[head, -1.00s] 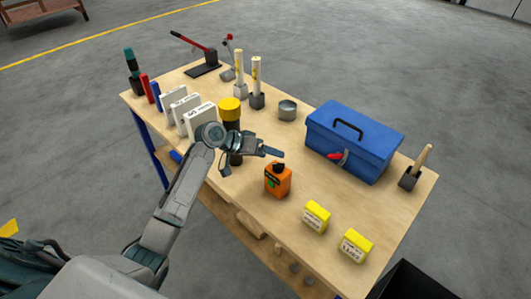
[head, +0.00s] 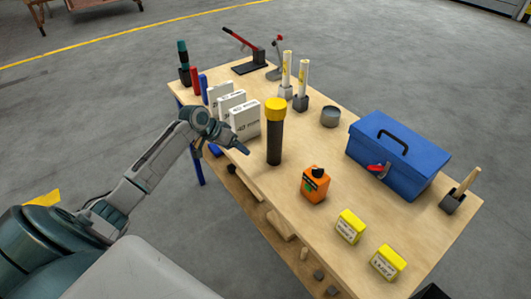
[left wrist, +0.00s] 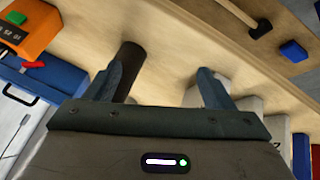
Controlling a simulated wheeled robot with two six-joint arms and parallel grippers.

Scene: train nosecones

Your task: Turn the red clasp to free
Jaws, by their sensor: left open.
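The red clasp (head: 378,170) sits on the front face of the blue toolbox (head: 418,172), at the right part of the table. It also shows in the left wrist view (left wrist: 33,65) at the left edge, on the blue toolbox (left wrist: 50,76). My left gripper (head: 238,143) is open and empty, over the front edge of the table near the white boxes, well to the left of the toolbox. Its two spread fingers (left wrist: 165,88) show in the left wrist view. My right gripper is not in view.
A dark cylinder with a yellow cap (head: 275,135) stands just right of my left gripper. Yellow boxes (head: 350,226) are near the front right. White boxes (head: 243,118) stand at the left.

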